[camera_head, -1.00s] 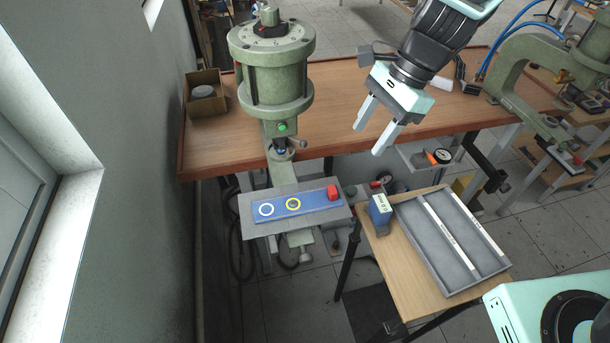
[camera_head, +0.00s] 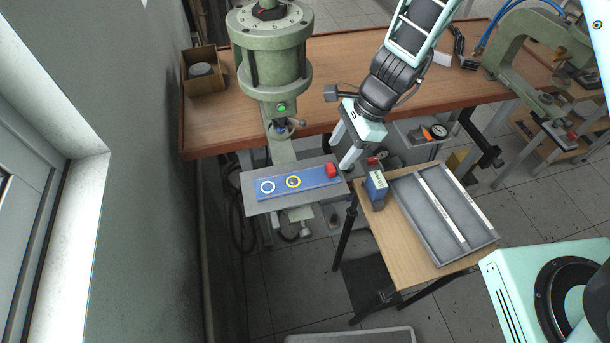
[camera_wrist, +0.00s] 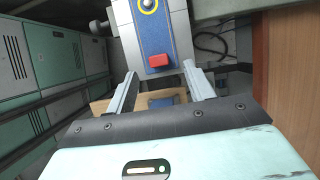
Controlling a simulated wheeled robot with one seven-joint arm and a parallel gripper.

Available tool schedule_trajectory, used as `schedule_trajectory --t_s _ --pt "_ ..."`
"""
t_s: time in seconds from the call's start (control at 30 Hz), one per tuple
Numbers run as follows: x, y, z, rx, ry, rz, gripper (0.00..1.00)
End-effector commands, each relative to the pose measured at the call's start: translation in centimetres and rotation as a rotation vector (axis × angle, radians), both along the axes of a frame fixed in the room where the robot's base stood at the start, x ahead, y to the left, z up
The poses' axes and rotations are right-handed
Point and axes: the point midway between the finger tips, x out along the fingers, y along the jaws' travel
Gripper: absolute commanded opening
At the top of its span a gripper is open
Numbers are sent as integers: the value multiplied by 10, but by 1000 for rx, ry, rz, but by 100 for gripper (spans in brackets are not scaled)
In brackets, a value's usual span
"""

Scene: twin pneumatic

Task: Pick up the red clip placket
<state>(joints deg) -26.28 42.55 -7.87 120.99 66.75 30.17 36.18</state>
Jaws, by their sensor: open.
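The red clip placket (camera_head: 331,170) is a small red block at the right end of a blue strip (camera_head: 300,183) on the grey press plate (camera_head: 262,206). It also shows in the wrist view (camera_wrist: 159,61), just beyond the fingertips and roughly centred between them. My gripper (camera_head: 341,151) is open and empty, just above and behind the red block in the head view. Its two fingers show in the wrist view (camera_wrist: 160,76) with a gap between them. No contact with the block is visible.
The green press column (camera_head: 272,60) stands behind the plate. A small blue box (camera_head: 376,185) and a grey two-channel tray (camera_head: 411,208) are on the wooden side table (camera_head: 397,250) to the right. A wooden bench (camera_head: 215,125) runs behind. A wall is at the left.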

Motion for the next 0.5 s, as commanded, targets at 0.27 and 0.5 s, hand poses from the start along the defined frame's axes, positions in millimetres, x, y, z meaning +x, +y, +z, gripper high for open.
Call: schedule_trajectory --t_s 0.27,0.5 --pt "-7 13 -30 -1 6 1 53" --pt "-7 19 -45 0 2 1 53"
